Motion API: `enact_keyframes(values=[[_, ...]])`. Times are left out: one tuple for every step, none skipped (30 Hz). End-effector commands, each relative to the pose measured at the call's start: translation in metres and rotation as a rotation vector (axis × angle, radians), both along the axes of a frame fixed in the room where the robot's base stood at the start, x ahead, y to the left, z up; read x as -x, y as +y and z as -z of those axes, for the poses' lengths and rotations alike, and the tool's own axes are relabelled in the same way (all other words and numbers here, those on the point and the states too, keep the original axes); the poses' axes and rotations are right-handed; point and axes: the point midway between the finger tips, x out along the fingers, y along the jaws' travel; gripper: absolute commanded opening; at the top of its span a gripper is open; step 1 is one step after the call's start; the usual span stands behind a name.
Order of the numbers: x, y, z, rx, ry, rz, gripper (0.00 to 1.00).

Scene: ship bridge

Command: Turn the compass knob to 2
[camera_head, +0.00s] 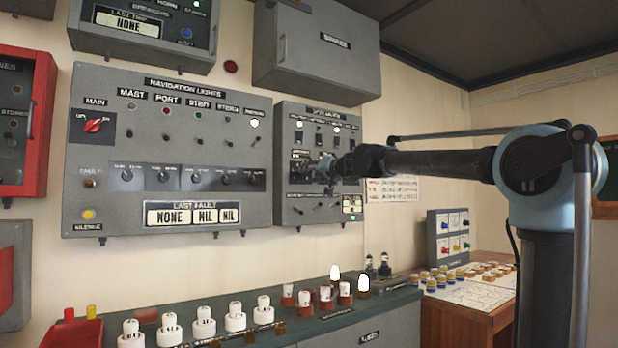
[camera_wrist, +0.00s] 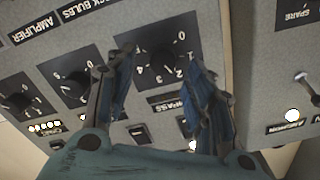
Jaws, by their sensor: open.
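The compass knob (camera_wrist: 163,55) is a dark round dial with white numbers on a grey panel, in the upper middle of the wrist view. A partly hidden label below it ends in "PASS". My gripper (camera_wrist: 157,68) is open, with one finger left of the dial and one to its right, partly covering its edge and some numbers. I cannot tell whether the fingers touch the knob, or which number it points at. In the head view my gripper (camera_head: 326,168) is at the smaller grey panel (camera_head: 288,203) and hides part of its middle row.
Two similar dials, a middle one (camera_wrist: 76,86) and a left one (camera_wrist: 20,102), sit left of the compass knob. A toggle switch (camera_wrist: 309,84) is on a neighbouring surface at right. A counter with white bulbs (camera_head: 203,322) runs below the panels.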

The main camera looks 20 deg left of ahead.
Motion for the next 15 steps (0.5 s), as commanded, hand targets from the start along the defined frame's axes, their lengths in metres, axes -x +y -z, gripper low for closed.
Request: enact_keyframes(values=[[0.005,-0.007,0.0,0.0,0.0,0.001,0.49],[0.008,-0.011,0.0,0.0,0.0,0.001,0.49],[0.012,-0.016,0.0,0.0,0.0,0.002,0.49],[0.014,-0.019,0.0,0.0,0.0,0.002,0.49],[0.017,-0.023,0.0,0.0,0.0,0.002,0.49],[0.021,-0.028,0.0,0.0,0.0,0.003,0.49],[0.024,-0.031,0.0,0.0,0.0,0.003,0.49],[0.027,-0.035,0.0,0.0,0.001,0.003,0.49],[0.031,-0.039,0.0,0.0,0.001,0.003,0.49],[0.033,-0.042,0.0,0.0,0.001,0.003,0.49],[0.036,-0.045,0.001,0.0,0.001,0.003,0.49],[0.039,-0.049,0.001,0.0,0.001,0.003,0.49],[0.041,-0.052,0.001,0.0,0.001,0.003,0.49],[0.043,-0.054,0.001,0.0,0.001,0.003,0.49],[0.045,-0.057,0.001,0.0,0.001,0.003,0.49]])
